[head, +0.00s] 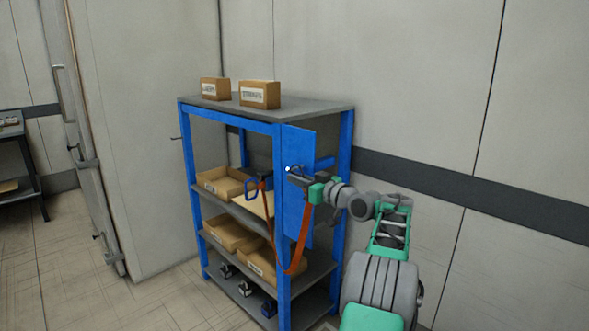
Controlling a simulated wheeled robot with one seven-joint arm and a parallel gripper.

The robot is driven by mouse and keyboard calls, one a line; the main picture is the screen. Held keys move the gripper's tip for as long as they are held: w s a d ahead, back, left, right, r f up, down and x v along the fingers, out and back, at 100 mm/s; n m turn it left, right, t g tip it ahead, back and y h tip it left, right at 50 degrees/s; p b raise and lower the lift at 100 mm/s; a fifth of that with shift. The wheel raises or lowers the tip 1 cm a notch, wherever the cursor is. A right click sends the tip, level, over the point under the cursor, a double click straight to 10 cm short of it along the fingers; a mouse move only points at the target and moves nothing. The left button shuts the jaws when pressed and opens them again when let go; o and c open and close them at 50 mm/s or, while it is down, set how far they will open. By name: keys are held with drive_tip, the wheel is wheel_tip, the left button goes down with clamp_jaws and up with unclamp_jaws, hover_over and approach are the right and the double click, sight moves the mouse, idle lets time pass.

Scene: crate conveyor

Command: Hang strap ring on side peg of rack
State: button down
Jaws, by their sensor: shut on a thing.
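My gripper (297,182) is shut in front of the blue side panel of the rack, at mid-height, holding one end of the orange strap. A small dark ring (297,168) shows just above the jaws. A pale round dot, perhaps a peg tip (288,169), lies at the ring's left edge; I cannot tell whether the ring is around it. The orange strap (299,240) hangs in a loop below my gripper. The blue rack (280,220) stands upright.
Cardboard boxes (260,94) stand on the rack's top. Open cardboard bins (222,185) fill the middle shelves, and small dark items (245,288) lie on the bottom shelf. A thin dark rod (176,138) juts from the rack's left side. A wall stands close behind; floor is clear at front left.

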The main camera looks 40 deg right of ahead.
drive_tip(key=shift+f, duration=0.1)
drive_tip(key=c, duration=1.5)
unclamp_jaws()
